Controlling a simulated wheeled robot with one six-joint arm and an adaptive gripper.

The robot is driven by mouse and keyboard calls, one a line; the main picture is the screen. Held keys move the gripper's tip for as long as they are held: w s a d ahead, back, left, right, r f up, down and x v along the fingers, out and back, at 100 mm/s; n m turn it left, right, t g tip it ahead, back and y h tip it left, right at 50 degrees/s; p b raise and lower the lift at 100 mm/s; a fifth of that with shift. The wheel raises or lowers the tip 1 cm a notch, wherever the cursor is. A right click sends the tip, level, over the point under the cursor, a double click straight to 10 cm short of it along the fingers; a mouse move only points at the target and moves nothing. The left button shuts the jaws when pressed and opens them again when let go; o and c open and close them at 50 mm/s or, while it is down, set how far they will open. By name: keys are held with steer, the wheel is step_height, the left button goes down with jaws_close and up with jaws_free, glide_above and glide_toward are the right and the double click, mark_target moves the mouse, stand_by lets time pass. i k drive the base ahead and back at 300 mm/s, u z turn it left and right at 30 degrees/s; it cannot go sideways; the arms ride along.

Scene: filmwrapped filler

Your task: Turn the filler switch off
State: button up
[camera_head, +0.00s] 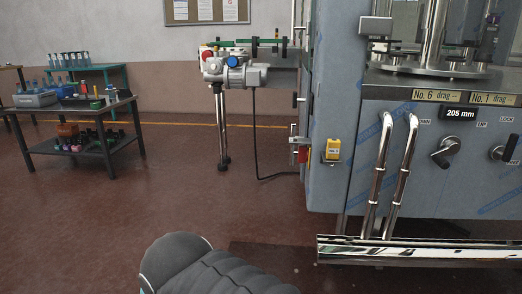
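The filler is the large grey machine (338,90) on the right, with blue-printed film on its panels. Its front carries a black-handled rotary knob (446,152), tilted, and a second black knob (510,149) at the right edge, cut by the frame. A small display (460,113) above reads 205 mm. A yellow box (333,149) sits on the machine's left side panel, and a small red part (303,155) is on the edge left of it. I cannot tell which of these is the filler switch. My gripper is not in view; only a dark padded part of mine shows at the bottom.
Two shiny vertical pipes (377,175) stand before the filler's panel, above a shiny metal ledge (420,250). A motor unit on a leg (222,130) adjoins it at left, with a black cable hanging down. A loaded dark table (75,105) stands far left. The floor between is clear.

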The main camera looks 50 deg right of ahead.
mark_target(302, 154)
steer(key=i, duration=0.65)
steer(key=z, duration=0.9)
steer(key=i, duration=0.45)
steer(key=z, duration=0.5)
